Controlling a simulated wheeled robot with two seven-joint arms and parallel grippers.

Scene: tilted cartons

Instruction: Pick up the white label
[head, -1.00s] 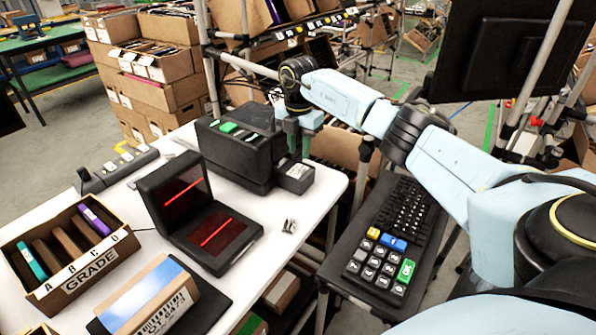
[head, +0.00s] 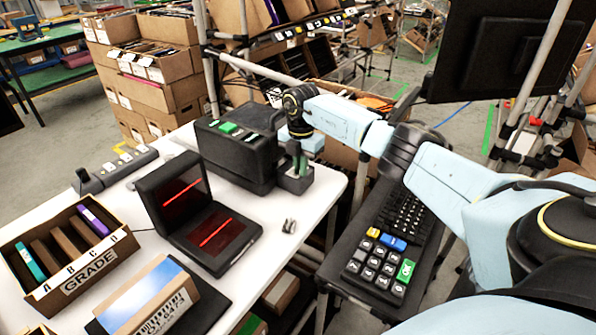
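A black label printer (head: 232,160) with a green button stands at the back of the white table. A small dark block (head: 298,184) projects from its right side. My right gripper (head: 299,170) points down at this block, its fingers overlapping the block's top in the picture. I cannot tell whether the fingers touch it, or whether they are open or shut. I cannot make out the white label; it may be hidden behind the fingers. My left gripper is out of view.
An open black scanner (head: 212,236) with red lines stands on the white table (head: 283,262). A GRADE box (head: 88,273) and a carton (head: 150,302) are at the left. A keypad (head: 384,262) is at the right. A small metal piece (head: 289,226) lies near the table edge.

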